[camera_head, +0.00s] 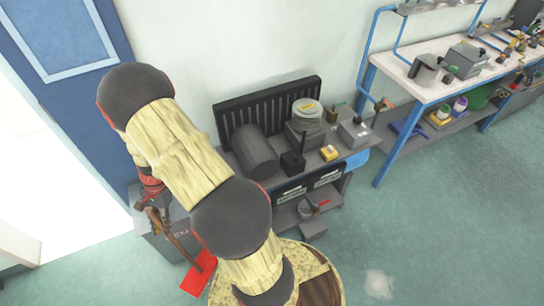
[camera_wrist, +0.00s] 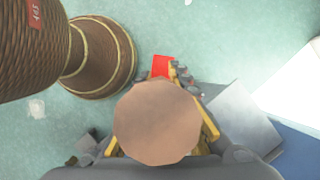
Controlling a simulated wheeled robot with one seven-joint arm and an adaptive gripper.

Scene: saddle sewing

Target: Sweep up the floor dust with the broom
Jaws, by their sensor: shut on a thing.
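The broom has a brown handle (camera_head: 182,243) and a flat red head (camera_head: 198,275). It hangs tilted at the left of the head view, its head low, near or on the floor; I cannot tell if it touches. My gripper (camera_head: 153,205) is shut on the handle. In the wrist view the handle's blunt end (camera_wrist: 157,122) faces the camera between the yellow fingers, and the red head (camera_wrist: 160,66) shows beyond it. A pale dust patch (camera_head: 378,284) lies on the green floor at the lower right, well away from the broom. A pale patch (camera_wrist: 37,108) also shows at the wrist view's left.
A grey box (camera_head: 158,238) stands beside the broom. A low bench (camera_head: 348,160) with tools and a grey cylinder (camera_head: 254,151) stands by the wall. A blue-framed workbench (camera_head: 395,75) is at the upper right. The floor (camera_head: 450,215) at right is open. A bright doorway (camera_head: 50,170) is at left.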

